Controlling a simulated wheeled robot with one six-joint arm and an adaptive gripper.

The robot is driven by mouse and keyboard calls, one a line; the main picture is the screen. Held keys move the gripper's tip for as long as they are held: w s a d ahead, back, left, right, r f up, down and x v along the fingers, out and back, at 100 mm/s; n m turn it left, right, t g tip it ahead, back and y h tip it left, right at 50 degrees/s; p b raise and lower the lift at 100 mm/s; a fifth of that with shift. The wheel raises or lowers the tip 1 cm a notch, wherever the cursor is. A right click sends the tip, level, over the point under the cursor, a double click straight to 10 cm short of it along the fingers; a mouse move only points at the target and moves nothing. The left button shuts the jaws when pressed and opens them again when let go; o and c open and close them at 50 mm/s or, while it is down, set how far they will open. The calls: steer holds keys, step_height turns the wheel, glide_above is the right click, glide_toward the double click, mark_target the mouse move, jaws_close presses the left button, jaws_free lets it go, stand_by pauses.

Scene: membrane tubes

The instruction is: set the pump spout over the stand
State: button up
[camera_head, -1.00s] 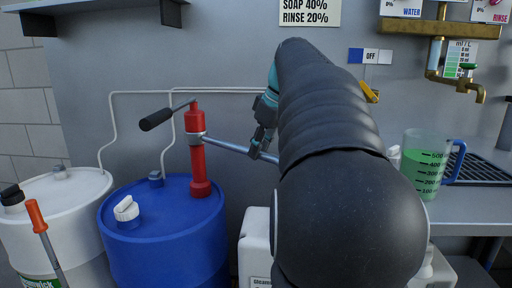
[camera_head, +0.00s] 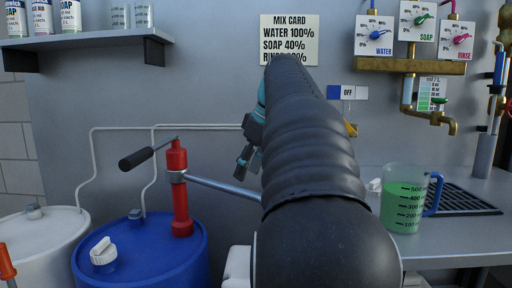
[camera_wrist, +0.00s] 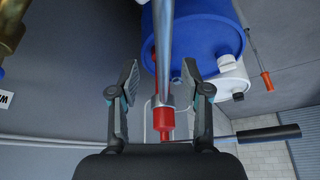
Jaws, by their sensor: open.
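The red hand pump (camera_head: 179,200) stands upright on the blue drum, its black-handled lever pointing left. Its silver spout (camera_head: 220,187) runs right and slightly down in the head view, its far end hidden behind my arm. My gripper (camera_head: 244,168) is open and empty, its fingertips just above the spout in the head view. In the wrist view the spout (camera_wrist: 163,50) passes between the image lines of the two spread fingers (camera_wrist: 160,82), apart from both. I cannot tell which thing is the stand.
The blue drum (camera_head: 165,262) and a white drum (camera_head: 45,240) stand left. A jug of green liquid (camera_head: 402,205) sits on the counter beside a black grate (camera_head: 465,199). A brass tap (camera_head: 440,120) hangs above. A shelf (camera_head: 90,42) is upper left.

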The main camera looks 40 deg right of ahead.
steer(key=v, duration=0.6)
steer(key=shift+r, duration=0.45)
steer(key=shift+s, duration=0.15)
steer(key=a+f+m, duration=0.1)
steer(key=a+f, duration=0.5)
steer(key=a, duration=0.3)
steer(key=s+a+f, duration=0.4)
steer(key=a+f, duration=0.1)
steer(key=f, duration=0.3)
steer(key=s+a+f+m+h, duration=0.1)
steer(key=s+a+f, duration=0.3)
steer(key=f, duration=0.5)
steer(key=s+a+f+m+t, duration=0.1)
steer(key=s+a+f, duration=0.4)
steer(key=f, duration=0.3)
steer(key=shift+a+f, duration=0.4)
steer(key=shift+a, duration=0.45)
steer(key=shift+s, duration=0.15)
